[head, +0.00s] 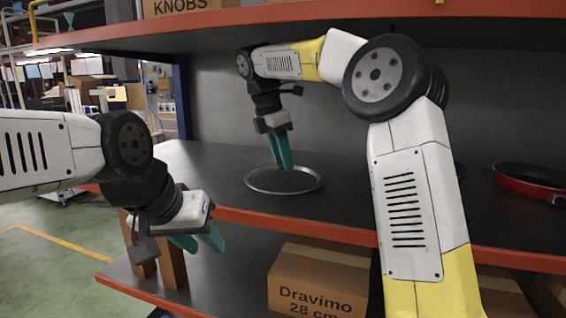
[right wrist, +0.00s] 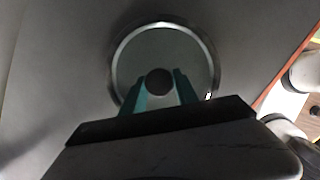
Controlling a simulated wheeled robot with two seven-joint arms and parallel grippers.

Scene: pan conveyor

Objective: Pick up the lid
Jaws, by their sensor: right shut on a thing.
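The lid (head: 260,184) is a round disc with a shiny metal rim, lying on the dark shelf. In the right wrist view the lid (right wrist: 192,48) shows from above with a dark round knob (right wrist: 158,82) at its middle. My right gripper (head: 286,168) points down over the lid, its teal fingers on either side of the knob. It is shut on the knob, which the fingers hide in the head view. My left gripper (head: 203,243) is in front of the shelf at the lower left, its teal fingers apart and nothing seen between them.
A red pan (head: 530,183) stands on the shelf at the right, partly cut off. The shelf has an orange front edge (head: 300,226). A cardboard box marked Dravimo 28 cm (head: 318,278) sits on the level below. An upper shelf (head: 290,22) runs above my right arm.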

